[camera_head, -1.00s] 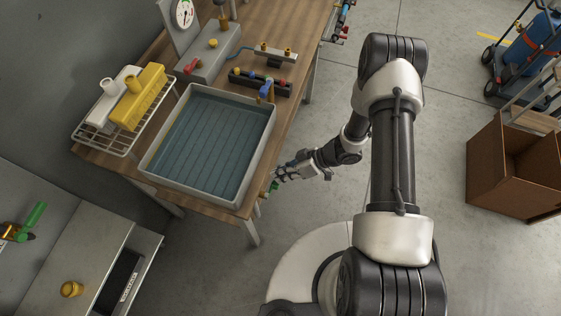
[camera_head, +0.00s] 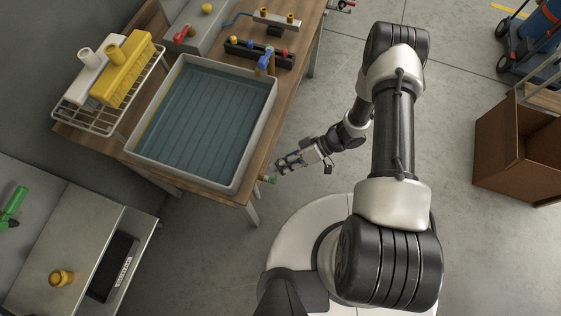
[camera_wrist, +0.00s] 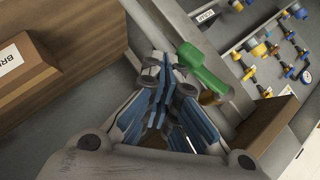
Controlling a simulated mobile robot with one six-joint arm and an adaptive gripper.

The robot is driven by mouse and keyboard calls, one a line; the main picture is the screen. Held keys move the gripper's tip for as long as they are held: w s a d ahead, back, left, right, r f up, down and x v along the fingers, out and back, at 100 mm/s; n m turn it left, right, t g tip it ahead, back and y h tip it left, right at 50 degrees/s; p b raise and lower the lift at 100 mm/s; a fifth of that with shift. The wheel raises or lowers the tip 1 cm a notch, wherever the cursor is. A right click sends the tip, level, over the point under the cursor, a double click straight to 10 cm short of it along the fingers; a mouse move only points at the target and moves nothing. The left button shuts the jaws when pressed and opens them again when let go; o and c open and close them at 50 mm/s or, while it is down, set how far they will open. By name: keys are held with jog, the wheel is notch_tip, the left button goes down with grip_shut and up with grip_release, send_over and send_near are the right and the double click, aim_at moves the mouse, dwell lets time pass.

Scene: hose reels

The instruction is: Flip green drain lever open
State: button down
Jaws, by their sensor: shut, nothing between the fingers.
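The green drain lever (camera_head: 271,180) shows small at the front right edge of the workbench, below the water-filled tray (camera_head: 152,167). In the wrist view the lever (camera_wrist: 203,69) is large, slanting beside a grey edge, just right of the fingertips. My gripper (camera_head: 279,166) is off the bench's right side, close to the lever. In the wrist view my gripper (camera_wrist: 168,68) has its blue-padded fingers together and empty. I cannot tell whether it touches the lever. The drain valve's body is mostly hidden.
A blue-handled tap (camera_head: 265,61) stands at the tray's back corner. A wire rack (camera_head: 88,122) holds white and yellow containers at left. Another green handle (camera_head: 14,207) is at far left. A brown box (camera_head: 505,155) stands right. Open floor lies between.

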jog(key=shift+r+p, duration=0.55)
jog(key=shift+r, duration=0.3)
